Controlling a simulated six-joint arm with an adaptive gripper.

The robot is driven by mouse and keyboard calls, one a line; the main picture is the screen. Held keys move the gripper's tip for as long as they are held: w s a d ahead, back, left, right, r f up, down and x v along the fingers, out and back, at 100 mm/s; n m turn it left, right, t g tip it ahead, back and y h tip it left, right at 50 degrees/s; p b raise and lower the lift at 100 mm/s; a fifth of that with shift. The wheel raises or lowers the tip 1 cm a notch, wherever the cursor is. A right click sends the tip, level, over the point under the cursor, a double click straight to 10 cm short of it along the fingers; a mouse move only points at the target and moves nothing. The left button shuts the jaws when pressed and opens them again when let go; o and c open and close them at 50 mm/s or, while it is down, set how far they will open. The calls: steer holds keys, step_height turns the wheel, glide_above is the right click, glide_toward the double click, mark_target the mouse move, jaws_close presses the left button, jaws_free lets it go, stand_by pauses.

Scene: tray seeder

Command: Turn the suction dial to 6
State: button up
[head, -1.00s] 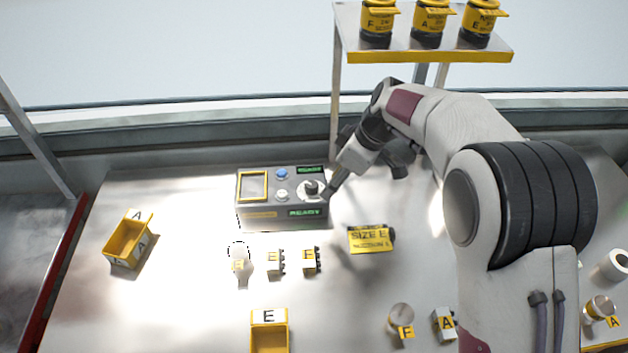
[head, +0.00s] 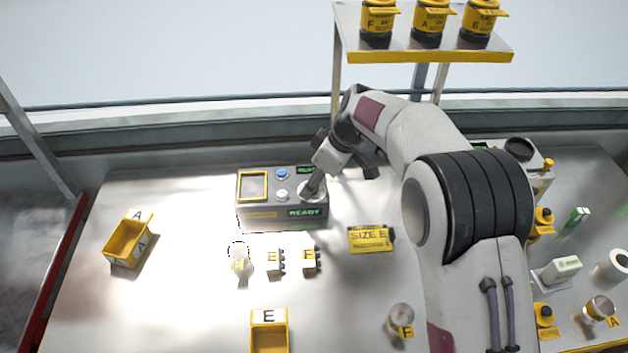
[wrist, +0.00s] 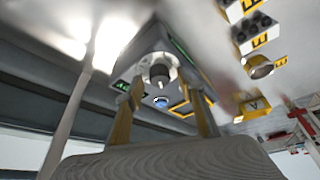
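The control box (head: 262,212) stands on the bench with a lit green READY display on its front. Its suction dial (head: 303,193) is a pale disc with a dark knob, mostly hidden behind my gripper (head: 313,186) in the head view. In the wrist view the dark knob (wrist: 159,73) shows on its pale disc, ahead of and between my fingertips (wrist: 166,90). The two fingers stand apart and no contact with the knob is visible. The dial's numbers and pointer are too small to read.
Beside the dial are a blue button (head: 282,174), a white button (head: 281,194) and a yellow-framed panel (head: 253,186). A yellow SIZE E block (head: 370,238) lies to the right.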

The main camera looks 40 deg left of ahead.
jaws_close()
steer(key=shift+s+m, duration=0.1)
steer(key=shift+m, duration=0.5)
steer(key=shift+m+t, duration=0.8)
steer(key=shift+m, duration=0.8)
steer(key=shift+s+m+t+h, duration=0.15)
steer(key=shift+m+t, duration=0.35)
steer(key=shift+m, duration=0.85)
steer(key=shift+s+m+t+h, duration=0.15)
steer(key=shift+m+t, duration=0.35)
steer(key=shift+m, duration=0.85)
steer(key=shift+a+m+t+h, duration=0.1)
steer(key=shift+m+t+h, duration=0.25)
steer(key=shift+m, duration=0.95)
steer(key=shift+a+m+t+h, duration=0.1)
steer(key=shift+m+t+h, duration=0.2)
steer(key=shift+m, duration=1)
steer(key=shift+m+t+h, duration=0.25)
steer(key=shift+m+h, duration=0.7)
steer(key=shift+m, duration=1.45)
